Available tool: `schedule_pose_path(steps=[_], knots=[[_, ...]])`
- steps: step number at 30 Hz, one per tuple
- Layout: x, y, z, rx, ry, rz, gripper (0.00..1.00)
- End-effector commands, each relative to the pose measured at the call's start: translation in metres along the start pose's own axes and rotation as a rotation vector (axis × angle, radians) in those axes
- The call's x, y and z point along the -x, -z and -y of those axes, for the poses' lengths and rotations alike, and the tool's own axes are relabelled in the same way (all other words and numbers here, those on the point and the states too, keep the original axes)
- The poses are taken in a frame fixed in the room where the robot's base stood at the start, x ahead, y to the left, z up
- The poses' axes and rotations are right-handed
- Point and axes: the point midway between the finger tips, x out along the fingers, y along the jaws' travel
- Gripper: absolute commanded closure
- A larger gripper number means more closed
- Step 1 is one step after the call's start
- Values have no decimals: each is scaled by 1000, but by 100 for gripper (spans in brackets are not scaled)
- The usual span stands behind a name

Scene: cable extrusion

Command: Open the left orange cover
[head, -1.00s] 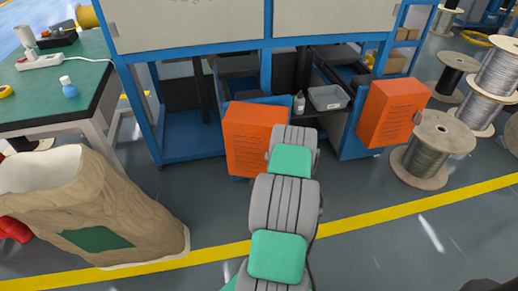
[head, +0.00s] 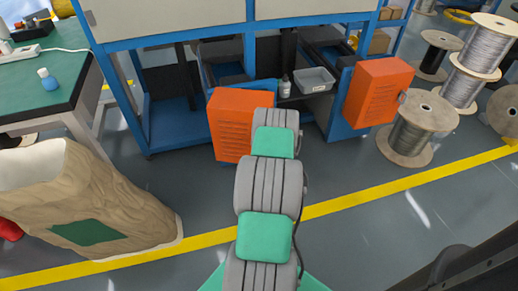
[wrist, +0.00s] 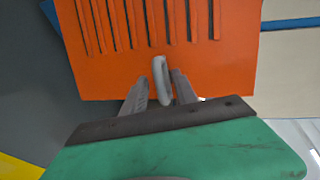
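The left orange cover (head: 230,120) is a slotted box-like panel on the front of the blue machine, in the head view just left of my arm. It fills the upper wrist view (wrist: 200,65), with dark slots and a small grey loop handle (wrist: 160,82) near its edge. My gripper (wrist: 160,88) is at this handle, one finger on each side. The fingers are apart, with a narrow gap to the handle at the left; contact at the right finger is unclear. In the head view my arm hides the gripper and the cover's lower right part.
A second orange cover (head: 377,92) stands out at the right of the machine's blue frame (head: 165,125). Wire spools (head: 418,130) stand right of it. A large tan sack (head: 110,205) is on the floor at left, near a green table (head: 65,75).

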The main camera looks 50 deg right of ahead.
Motion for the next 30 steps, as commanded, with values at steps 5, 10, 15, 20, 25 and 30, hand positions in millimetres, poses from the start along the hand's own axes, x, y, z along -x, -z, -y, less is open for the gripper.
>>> schedule_pose_path(steps=[5,10,15,20,25,30], knots=[[26,2,-2,-3,-1,-5,66],[53,2,-2,-3,0,-4,66],[71,1,-1,-1,0,-3,66],[76,0,0,0,0,-1,66],[75,0,0,0,0,-1,66],[65,-42,25,100,-5,132,80]])
